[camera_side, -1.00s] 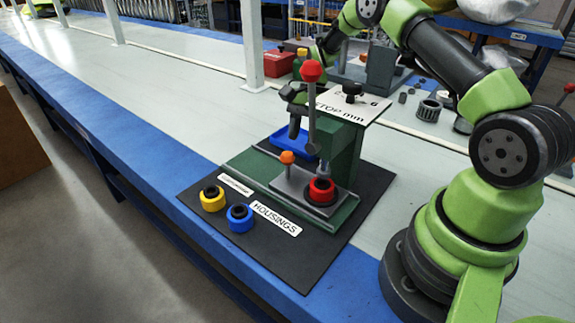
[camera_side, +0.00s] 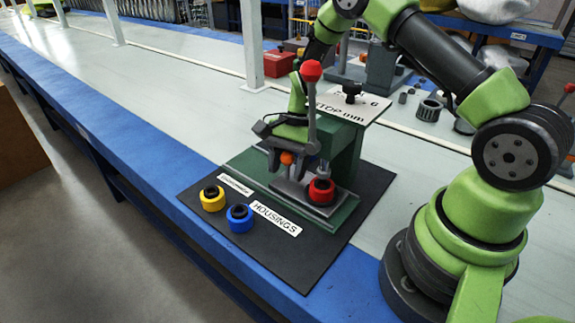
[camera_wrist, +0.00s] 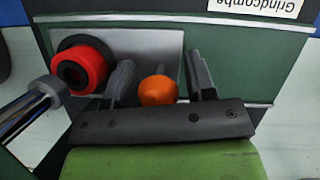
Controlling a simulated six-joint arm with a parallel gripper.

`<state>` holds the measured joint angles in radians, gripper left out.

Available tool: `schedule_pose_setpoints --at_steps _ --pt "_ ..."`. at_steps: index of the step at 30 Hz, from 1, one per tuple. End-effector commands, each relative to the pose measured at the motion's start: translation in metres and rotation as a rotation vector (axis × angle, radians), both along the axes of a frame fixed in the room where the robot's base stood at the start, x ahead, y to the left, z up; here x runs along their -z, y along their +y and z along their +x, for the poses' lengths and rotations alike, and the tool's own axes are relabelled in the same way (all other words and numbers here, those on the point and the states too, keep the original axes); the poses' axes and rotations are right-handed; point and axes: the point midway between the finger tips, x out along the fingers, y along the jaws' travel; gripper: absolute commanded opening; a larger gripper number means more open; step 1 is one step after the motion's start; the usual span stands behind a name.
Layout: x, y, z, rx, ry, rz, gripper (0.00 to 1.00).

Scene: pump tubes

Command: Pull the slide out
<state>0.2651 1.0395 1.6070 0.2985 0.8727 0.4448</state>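The slide is a grey plate (camera_side: 290,192) in the green base of the press; it also shows in the wrist view (camera_wrist: 150,45). An orange knob (camera_side: 287,158) stands on it, and a red housing (camera_side: 321,196) with a dark centre sits on its right part. In the wrist view the orange knob (camera_wrist: 158,90) lies between the two dark fingers of my gripper (camera_wrist: 158,68), with a gap on each side. The red housing (camera_wrist: 83,66) is left of the fingers there. My gripper is open and low over the slide. The side view partly hides the knob behind a finger.
The press's lever with a red ball (camera_side: 311,71) rises close beside my gripper. A metal ram (camera_wrist: 35,105) is near the red housing. A yellow housing (camera_side: 212,199) and a blue housing (camera_side: 240,218) stand on the dark mat (camera_side: 300,265), whose front part is clear.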

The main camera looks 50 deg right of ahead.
Motion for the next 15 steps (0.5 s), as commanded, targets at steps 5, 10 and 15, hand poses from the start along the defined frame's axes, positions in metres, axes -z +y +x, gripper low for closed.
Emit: schedule_pose_setpoints --at_steps 5,10,15 --pt "0.0 0.0 0.0 0.0 0.0 0.0 0.08" --pt "0.0 0.0 0.001 -0.001 0.0 0.0 0.0" --pt "0.001 -0.001 0.017 -0.003 -0.005 0.002 0.0"
